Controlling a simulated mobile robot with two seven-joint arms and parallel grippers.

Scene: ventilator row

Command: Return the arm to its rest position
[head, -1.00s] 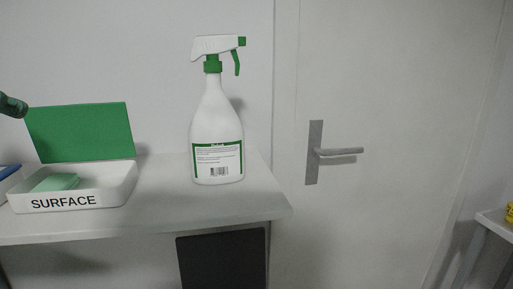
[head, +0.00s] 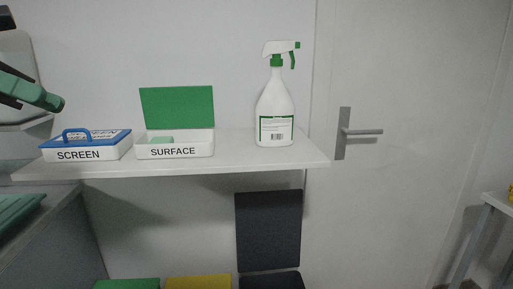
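My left gripper (head: 52,101) comes in from the left edge, green and black, above the blue-lidded box. It is in the air and touches nothing on the shelf. Its fingers are seen side-on and overlap, so their opening does not show. My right gripper is not in view.
The shelf (head: 232,164) holds a closed SCREEN box (head: 113,152), an open SURFACE box (head: 202,151) with a green pad (head: 161,140) inside, and a white spray bottle (head: 275,104). A door (head: 420,80) stands to the right. Green and yellow items show below.

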